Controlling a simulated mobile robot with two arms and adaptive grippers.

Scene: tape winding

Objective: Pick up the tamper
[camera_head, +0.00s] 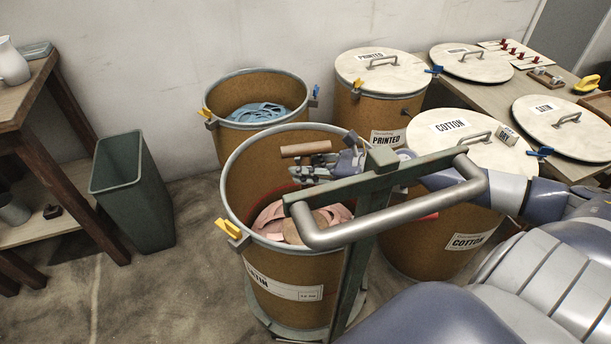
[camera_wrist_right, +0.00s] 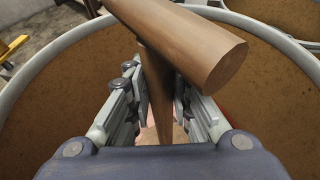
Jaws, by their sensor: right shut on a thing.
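The tamper's wooden cross handle (camera_head: 305,148) is a brown cylinder above the open SATIN drum (camera_head: 262,262). In the right wrist view the handle (camera_wrist_right: 195,42) crosses above the fingers, and a wooden stem (camera_wrist_right: 158,95) runs down between them. My right gripper (camera_head: 312,171) is shut on the stem just under the handle; it fills the right wrist view (camera_wrist_right: 160,105). A brown wooden piece (camera_head: 300,225), perhaps the tamper's foot, shows among pink ribbon (camera_head: 270,218) in the drum. The lower stem is largely hidden. My left gripper is not in view.
A grey tubular handle on a green post (camera_head: 400,212) stands in front of the SATIN drum. An open drum with blue ribbon (camera_head: 258,112) stands behind. Lidded PRINTED (camera_head: 380,72) and COTTON drums (camera_head: 455,140) stand right. A green bin (camera_head: 130,190) stands left.

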